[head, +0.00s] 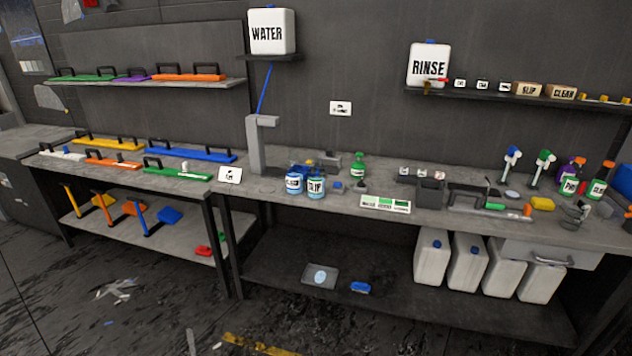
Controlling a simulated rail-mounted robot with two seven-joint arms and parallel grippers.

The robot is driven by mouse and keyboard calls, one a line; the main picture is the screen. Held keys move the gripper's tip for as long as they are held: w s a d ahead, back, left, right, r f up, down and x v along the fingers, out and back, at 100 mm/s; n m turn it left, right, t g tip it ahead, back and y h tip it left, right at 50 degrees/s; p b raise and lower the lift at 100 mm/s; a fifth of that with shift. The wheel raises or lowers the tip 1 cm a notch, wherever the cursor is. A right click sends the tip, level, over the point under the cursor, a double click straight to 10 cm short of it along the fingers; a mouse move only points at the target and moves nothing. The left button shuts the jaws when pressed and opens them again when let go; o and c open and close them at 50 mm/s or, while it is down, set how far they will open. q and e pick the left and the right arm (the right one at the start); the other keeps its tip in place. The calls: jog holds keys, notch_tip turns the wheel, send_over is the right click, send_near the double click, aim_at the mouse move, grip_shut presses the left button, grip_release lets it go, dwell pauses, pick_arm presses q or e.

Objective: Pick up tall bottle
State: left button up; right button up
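Several bottles stand on the workbench, and I cannot tell which one is the tall bottle. A small green bottle (358,167) stands near the middle back. Two round labelled containers, one blue and white (294,182) and one beside it (316,185), stand left of it. Neither of my grippers is in view.
White jugs marked WATER (271,32) and RINSE (428,66) stand on wall shelves. Several white jerrycans (431,257) stand under the bench (340,202). A grey tap stand (254,147) rises at its left. A dark caddy (430,193) and a sign (386,205) occupy the middle.

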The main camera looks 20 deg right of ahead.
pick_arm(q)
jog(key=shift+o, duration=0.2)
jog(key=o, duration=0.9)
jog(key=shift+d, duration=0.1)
